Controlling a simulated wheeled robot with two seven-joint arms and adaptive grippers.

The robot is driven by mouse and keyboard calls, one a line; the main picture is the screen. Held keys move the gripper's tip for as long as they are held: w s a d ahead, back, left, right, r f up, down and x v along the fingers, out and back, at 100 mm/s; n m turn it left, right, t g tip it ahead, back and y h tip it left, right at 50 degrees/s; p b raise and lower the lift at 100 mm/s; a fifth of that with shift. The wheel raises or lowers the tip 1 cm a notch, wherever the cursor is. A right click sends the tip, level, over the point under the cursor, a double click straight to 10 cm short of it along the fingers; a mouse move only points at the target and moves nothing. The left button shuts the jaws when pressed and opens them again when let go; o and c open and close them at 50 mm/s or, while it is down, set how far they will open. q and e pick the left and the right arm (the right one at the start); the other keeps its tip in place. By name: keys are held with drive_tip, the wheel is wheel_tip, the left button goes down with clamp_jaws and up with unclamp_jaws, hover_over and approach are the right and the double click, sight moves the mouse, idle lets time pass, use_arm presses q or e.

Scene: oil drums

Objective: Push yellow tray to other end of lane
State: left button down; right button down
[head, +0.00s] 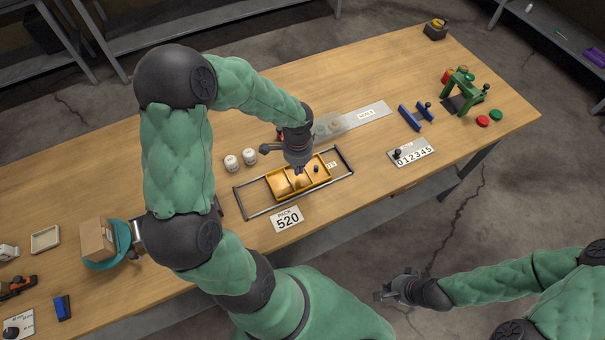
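The yellow tray (272,186) sits on the wooden table inside a lane (265,210) framed by dark metal rails. It stands near the middle to right part of the lane, with a gap of bare lane at the left end. The tray has compartments with small items inside. My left gripper (298,169) is over the tray, pointing down at its middle; its fingers are small and partly hidden, so I cannot tell whether they touch it. My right gripper (384,294) hangs off the table's front edge, over the floor, apart from everything; its fingers look parted.
A metal strip (360,117) lies behind right, a number counter (411,152) to the right. A cardboard box (96,240) on a teal scale stands left.

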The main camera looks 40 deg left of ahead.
sight(270, 185)
use_arm(q)
drive_tip(key=shift+f+b, duration=1.4)
drive_tip(key=shift+f, duration=0.35)
drive_tip(key=shift+r, duration=0.25)
drive_tip(key=shift+s, duration=0.1)
idle(0.4)
drive_tip(key=shift+s+a+p, duration=0.25)
drive_tip(key=shift+s+a, duration=0.2)
drive_tip(key=shift+s, duration=0.2)
drive_tip(key=shift+s+a+p, duration=0.2)
drive_tip(key=shift+s+a, duration=0.2)
drive_tip(key=shift+s, duration=0.2)
drive_tip(key=shift+s+a, duration=0.45)
drive_tip(key=shift+s, duration=0.2)
drive_tip(key=shift+s+a, duration=0.4)
drive_tip(key=shift+s, duration=0.25)
drive_tip(key=shift+s+a+p, duration=0.3)
drive_tip(key=shift+s+a, duration=0.1)
drive_tip(key=shift+s, duration=0.25)
drive_tip(key=shift+s+a+p, duration=0.25)
drive_tip(key=shift+s+a, duration=0.15)
drive_tip(key=shift+s, duration=0.25)
